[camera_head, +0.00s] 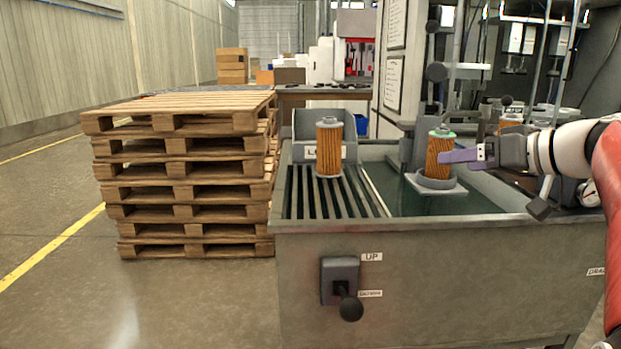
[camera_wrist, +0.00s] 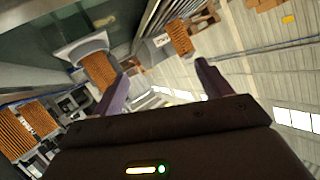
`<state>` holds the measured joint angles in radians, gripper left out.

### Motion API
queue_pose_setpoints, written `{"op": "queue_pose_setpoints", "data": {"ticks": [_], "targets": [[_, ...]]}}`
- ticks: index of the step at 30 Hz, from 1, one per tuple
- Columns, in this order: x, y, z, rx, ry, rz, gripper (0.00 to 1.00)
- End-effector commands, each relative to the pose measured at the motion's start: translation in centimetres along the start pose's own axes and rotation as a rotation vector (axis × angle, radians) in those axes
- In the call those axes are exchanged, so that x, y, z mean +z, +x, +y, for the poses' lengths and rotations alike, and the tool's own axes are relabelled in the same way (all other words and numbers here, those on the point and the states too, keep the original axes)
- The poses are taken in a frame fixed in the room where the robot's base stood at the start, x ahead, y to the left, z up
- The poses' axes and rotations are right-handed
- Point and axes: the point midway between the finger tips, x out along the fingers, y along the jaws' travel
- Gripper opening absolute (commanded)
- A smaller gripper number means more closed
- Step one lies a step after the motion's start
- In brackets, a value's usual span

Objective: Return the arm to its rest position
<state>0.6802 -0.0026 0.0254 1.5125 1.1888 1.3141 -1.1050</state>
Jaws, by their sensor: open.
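My gripper (camera_head: 468,155) is on the right in the head view, at the end of my red and white arm. Its purple fingers are open, and they also show in the wrist view (camera_wrist: 160,88) with a gap between them. One finger overlaps the edge of an orange pleated filter cartridge with a green top (camera_head: 438,155) in the head view; I cannot tell if they touch. That cartridge stands upright in a grey round holder (camera_head: 437,184). It seems to be the near cartridge (camera_wrist: 98,70) in the wrist view. Nothing is between the fingers.
Another cartridge (camera_head: 328,148) stands upright on the slatted rack at the tank's left. The grey tank (camera_head: 420,262) has a lever (camera_head: 349,300) on its front. Stacked pallets (camera_head: 185,190) stand to the left. More cartridges (camera_head: 510,121) are partly hidden behind my gripper.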

Motion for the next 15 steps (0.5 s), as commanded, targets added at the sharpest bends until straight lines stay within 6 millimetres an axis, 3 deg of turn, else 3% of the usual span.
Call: {"op": "queue_pose_setpoints", "data": {"ticks": [5,8,12,15], "targets": [[6.8,2.4,-5.7,0.062,0.120,-0.211,0.77],[12.9,2.7,-9.4,0.146,0.182,-0.362,0.77],[22.4,1.1,-13.1,0.314,0.214,-0.533,0.77],[27.6,-0.4,-14.1,0.419,0.195,-0.592,0.77]]}}
